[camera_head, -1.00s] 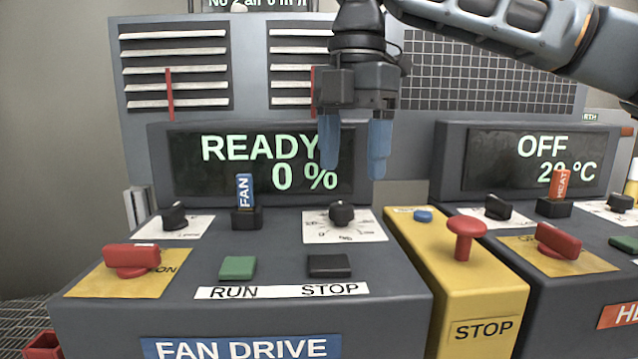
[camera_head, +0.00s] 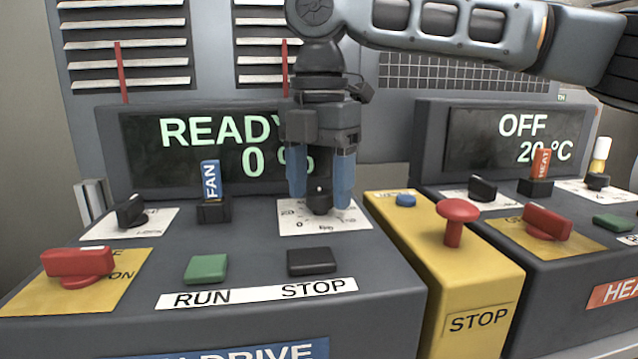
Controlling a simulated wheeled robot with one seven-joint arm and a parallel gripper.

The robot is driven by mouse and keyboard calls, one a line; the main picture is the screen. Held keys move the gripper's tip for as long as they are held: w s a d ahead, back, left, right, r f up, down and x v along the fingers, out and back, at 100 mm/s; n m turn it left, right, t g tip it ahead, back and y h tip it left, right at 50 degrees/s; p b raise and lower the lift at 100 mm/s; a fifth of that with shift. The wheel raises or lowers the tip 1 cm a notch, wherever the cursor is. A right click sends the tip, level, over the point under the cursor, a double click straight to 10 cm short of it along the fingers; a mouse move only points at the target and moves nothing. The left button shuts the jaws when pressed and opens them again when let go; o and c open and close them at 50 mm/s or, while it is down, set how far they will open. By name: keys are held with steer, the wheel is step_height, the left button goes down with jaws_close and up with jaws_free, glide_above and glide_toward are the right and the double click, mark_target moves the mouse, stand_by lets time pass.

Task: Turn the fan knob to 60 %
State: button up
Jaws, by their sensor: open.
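The fan knob (camera_head: 319,201) is a small black knob on a white dial plate (camera_head: 352,217) with a printed scale, on the sloped top of the fan drive console. My gripper (camera_head: 321,192) points straight down over it, its two blue fingers open, one on each side of the knob. I cannot tell whether either finger touches it. The gripper hides the knob's upper part and some of the scale. The fan display (camera_head: 215,147) behind reads READY and 0 %, partly covered by my gripper.
A green RUN button (camera_head: 206,269) and black STOP button (camera_head: 311,261) sit in front of the knob. A blue FAN key tag (camera_head: 211,180) stands to its left. A yellow box with a red mushroom button (camera_head: 457,212) stands to the right, beside the heater console.

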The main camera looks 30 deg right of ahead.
steer(key=shift+c, duration=0.2)
steer(key=c, duration=1)
